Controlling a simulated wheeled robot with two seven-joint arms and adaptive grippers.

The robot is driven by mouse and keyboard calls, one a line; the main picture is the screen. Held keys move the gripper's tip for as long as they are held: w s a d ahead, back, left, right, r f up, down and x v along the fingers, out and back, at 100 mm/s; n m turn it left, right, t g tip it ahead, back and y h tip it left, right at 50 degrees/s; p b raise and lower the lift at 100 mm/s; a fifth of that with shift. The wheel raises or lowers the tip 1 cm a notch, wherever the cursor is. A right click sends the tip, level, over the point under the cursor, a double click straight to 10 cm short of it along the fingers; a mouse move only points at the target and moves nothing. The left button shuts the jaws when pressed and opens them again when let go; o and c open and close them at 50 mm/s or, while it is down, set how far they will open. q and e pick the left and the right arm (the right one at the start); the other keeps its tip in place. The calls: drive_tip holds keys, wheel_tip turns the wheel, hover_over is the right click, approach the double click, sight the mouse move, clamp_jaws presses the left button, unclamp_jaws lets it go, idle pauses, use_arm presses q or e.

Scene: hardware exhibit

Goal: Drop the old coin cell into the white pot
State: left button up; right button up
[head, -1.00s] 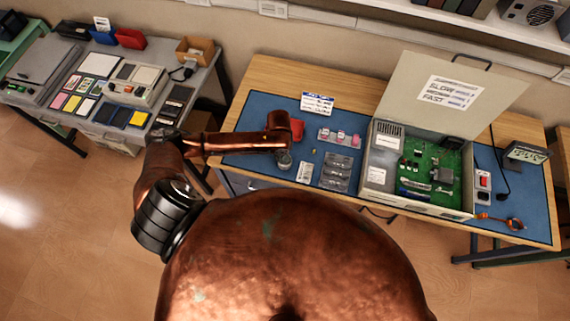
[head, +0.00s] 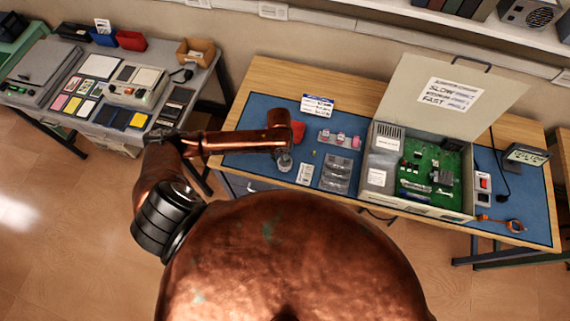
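My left arm reaches in from the left, and its gripper (head: 284,161) is over the front left of the blue mat (head: 262,108). The gripper is small and seen from above, so I cannot tell whether its fingers are open or shut, or whether they hold anything. I cannot make out a coin cell; a tiny yellowish item (head: 314,153) lies right of the gripper. Several small pinkish-white containers (head: 340,138) stand in a row behind it; I cannot tell whether one is the white pot. My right gripper is not in view.
An open case (head: 376,178) with a green circuit board (head: 432,170) stands right of centre, lid raised. A clear compartment tray (head: 337,173), a white card (head: 305,174) and a sign (head: 318,104) are nearby.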

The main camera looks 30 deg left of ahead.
use_arm(q)
wheel_tip(320, 180, up, 10)
idle(0.3)
drive_tip(key=shift+s, duration=0.1)
drive_tip(key=s+d+f+m+t+h, duration=0.2)
drive_tip(key=s+d+f+m+h, duration=0.15)
drive_tip(key=s+d, duration=0.2)
drive_tip(key=s+a+f+m+t+y, duration=0.1)
drive_tip(key=s+a+y, duration=0.1)
drive_tip(key=s+a, duration=0.5)
drive_tip(key=s+a+f+m+y, duration=0.1)
drive_tip(key=s+a+m+y, duration=0.15)
drive_tip(key=s+a, duration=0.45)
wheel_tip(320, 180, down, 36)
drive_tip(key=s+d+b, duration=0.2)
drive_tip(key=b, duration=0.4)
drive_tip(key=s+f+g+b, duration=0.2)
drive_tip(key=s+f+b, duration=0.3)
drive_tip(key=s+f, duration=1.4)
wheel_tip(320, 180, down, 4)
drive_tip(key=shift+h+b, duration=0.35)
drive_tip(key=shift+h, duration=0.05)
